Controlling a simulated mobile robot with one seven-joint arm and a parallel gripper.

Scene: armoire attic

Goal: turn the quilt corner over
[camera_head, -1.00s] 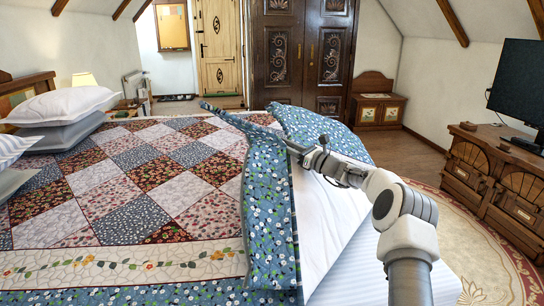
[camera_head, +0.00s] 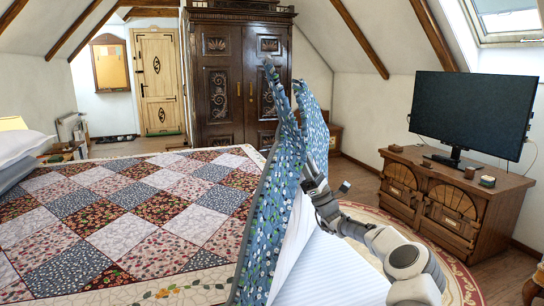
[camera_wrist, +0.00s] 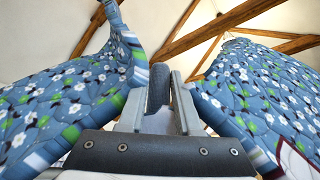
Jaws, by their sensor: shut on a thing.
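The patchwork quilt (camera_head: 125,232) lies over the bed, with red, white and dark blue squares. Its blue floral edge (camera_head: 268,205) is lifted off the mattress and stands up steeply in peaked folds. My gripper (camera_head: 305,160) is at the right side of this raised cloth and is shut on it; the folds partly hide the fingertips. In the wrist view my gripper (camera_wrist: 158,95) has its jaws close together, with blue floral cloth (camera_wrist: 75,95) rising on both sides. The pinched cloth itself is hard to make out there.
The bare white mattress (camera_head: 325,268) shows below my arm. Pillows (camera_head: 22,152) lie at the far left. A dark armoire (camera_head: 238,80) stands behind the bed. A low wooden cabinet (camera_head: 455,190) with a television (camera_head: 470,112) stands at the right, with floor between it and the bed.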

